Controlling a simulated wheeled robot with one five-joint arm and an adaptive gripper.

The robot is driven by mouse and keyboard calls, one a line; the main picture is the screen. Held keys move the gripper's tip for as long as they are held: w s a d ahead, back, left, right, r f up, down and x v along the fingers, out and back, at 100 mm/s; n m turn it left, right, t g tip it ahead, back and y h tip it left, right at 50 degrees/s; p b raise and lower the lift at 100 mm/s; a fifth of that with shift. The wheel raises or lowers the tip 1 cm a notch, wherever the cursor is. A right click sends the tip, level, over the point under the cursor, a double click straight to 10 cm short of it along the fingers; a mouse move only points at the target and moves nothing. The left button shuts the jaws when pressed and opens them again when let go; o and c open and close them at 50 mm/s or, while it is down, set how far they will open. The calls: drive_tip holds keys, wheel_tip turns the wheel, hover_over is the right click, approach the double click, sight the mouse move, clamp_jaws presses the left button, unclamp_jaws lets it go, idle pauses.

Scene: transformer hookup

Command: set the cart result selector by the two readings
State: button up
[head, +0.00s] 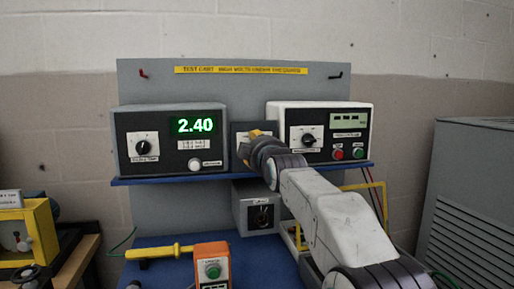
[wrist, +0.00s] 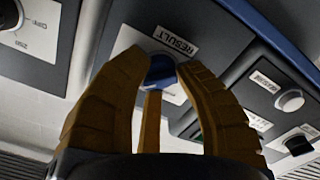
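The knob's pointer and scale are hidden by the fingers. In the head view my gripper (head: 258,134) covers most of the selector box (head: 238,128), between the two instruments. The left instrument (head: 122,122) shows 2.40 in green digits. The right instrument (head: 283,110) has a pale display (head: 348,120) whose reading is too small to read.
A blue shelf (head: 160,181) carries the instruments. Below it are a grey box (head: 243,215), an orange pendant with a green button (head: 212,262) and a yellow-handled tool (head: 170,251). A grey louvred cabinet (head: 470,190) stands right, a yellow frame (head: 42,230) left.

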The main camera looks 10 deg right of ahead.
drive_tip(key=shift+o, duration=1.4)
drive_tip(key=shift+a+r, duration=0.2)
drive_tip(key=shift+o, duration=1)
drive_tip(key=shift+d+f, duration=0.1)
drive_tip(key=shift+f, duration=0.05)
drive_tip(key=s, duration=1.2)
drive_tip(key=s+f+m+g+p, duration=0.3)
drive_tip(key=s+f+g+p, duration=0.1)
drive_tip(key=s, duration=0.6)
drive_tip(key=s+f+m+g+p, duration=0.2)
drive_tip(key=s+f+g+p, duration=0.3)
drive_tip(key=s+p, duration=0.4)
drive_tip(key=s+f+m+g+p, duration=0.3)
drive_tip(key=s+f+g+p, duration=0.2)
drive_tip(key=s, duration=0.8)
drive_tip(key=shift+d+f+m+p, duration=0.15)
drive_tip(key=shift+f+m+p, duration=0.15)
drive_tip(key=shift+f+p, duration=0.4)
